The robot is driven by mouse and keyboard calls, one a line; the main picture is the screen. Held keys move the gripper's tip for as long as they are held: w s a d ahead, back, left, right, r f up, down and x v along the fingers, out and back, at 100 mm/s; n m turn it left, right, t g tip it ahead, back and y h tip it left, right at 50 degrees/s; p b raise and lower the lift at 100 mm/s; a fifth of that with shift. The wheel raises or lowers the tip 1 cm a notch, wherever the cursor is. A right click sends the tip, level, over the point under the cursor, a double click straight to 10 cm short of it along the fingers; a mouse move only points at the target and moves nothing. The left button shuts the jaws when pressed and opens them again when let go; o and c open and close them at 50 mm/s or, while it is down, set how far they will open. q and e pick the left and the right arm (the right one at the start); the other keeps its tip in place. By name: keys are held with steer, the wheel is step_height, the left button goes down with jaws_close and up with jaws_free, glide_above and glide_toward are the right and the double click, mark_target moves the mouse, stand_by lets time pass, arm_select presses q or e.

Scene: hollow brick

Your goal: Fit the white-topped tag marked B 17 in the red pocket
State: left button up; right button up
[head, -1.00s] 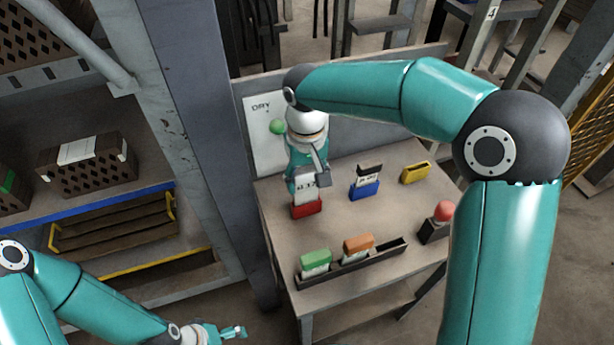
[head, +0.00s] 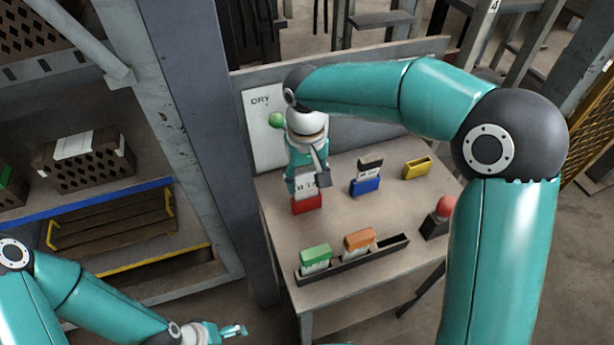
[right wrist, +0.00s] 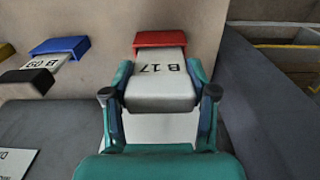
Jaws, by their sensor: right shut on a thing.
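The white-topped tag marked B 17 (right wrist: 160,88) is between the fingers of my right gripper (right wrist: 160,98). Its lettered face also shows in the head view (head: 306,185), partly hidden by the gripper. The red pocket (head: 306,205) stands on the table under the tag; in the right wrist view (right wrist: 160,39) the tag's far end meets the pocket's mouth and looks to be in it, though how deep I cannot tell. My right gripper (head: 306,172) is shut on the tag's white top. My left gripper (head: 234,330) is low at the left, away from the table, apparently empty.
A blue pocket (head: 364,188) holds a black-topped tag (head: 370,165). A dark rack (head: 390,243) holds green-topped (head: 316,253) and orange-topped (head: 359,240) tags. A red-domed box (head: 437,222) stands at the right.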

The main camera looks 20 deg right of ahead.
steer(key=shift+f+b, duration=0.75)
steer(key=shift+f, duration=0.3)
steer(key=o, duration=1.2)
steer(key=shift+o, duration=0.2)
steer(key=shift+r, duration=0.1)
step_height(320, 180, up, 10)
steer(key=shift+r, duration=0.9)
